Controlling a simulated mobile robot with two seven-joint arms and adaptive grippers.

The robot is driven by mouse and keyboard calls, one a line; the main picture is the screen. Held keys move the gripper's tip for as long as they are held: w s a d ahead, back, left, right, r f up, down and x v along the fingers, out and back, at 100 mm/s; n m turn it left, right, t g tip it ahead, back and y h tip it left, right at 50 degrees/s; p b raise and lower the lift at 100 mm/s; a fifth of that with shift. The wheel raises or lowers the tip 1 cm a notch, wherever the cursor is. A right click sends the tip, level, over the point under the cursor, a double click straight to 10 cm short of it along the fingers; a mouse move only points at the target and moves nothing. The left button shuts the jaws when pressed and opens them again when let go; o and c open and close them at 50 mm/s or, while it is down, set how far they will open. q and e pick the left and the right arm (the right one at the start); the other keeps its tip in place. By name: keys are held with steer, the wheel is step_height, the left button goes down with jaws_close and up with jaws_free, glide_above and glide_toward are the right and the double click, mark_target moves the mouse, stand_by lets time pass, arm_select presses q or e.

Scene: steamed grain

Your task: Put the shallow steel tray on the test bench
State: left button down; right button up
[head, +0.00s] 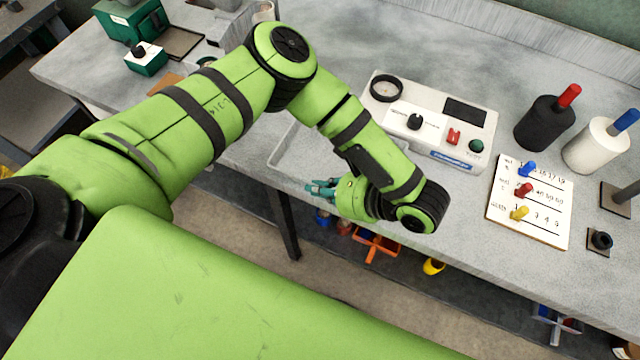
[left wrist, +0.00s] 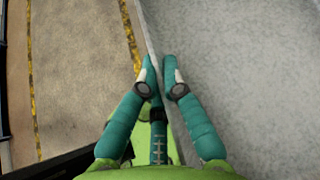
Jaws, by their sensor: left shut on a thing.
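The shallow steel tray (head: 298,152) is a pale grey, low-walled tray at the front edge of the test bench (head: 345,45) in the head view, partly hidden behind my left arm. I cannot tell whether it rests on the bench top or is held just above it. My left gripper (head: 321,188) is at the tray's near side, shut on its wall. In the left wrist view the gripper (left wrist: 159,76) has one finger on each side of the thin tray wall (left wrist: 153,42), and the tray's empty grey inside fills the right. My right gripper is not in view.
A white control box (head: 440,117) stands behind my left wrist. Right of it are a pegged board (head: 545,215), a black cylinder (head: 545,125) and a white cylinder (head: 595,147). A green device (head: 130,20) stands at the back left. Coloured items sit below the bench.

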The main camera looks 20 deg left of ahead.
arm_select(q)
steer(key=shift+f, duration=0.1)
steer(key=c, duration=1.3)
jaws_free()
steer(key=shift+s+f, duration=0.1)
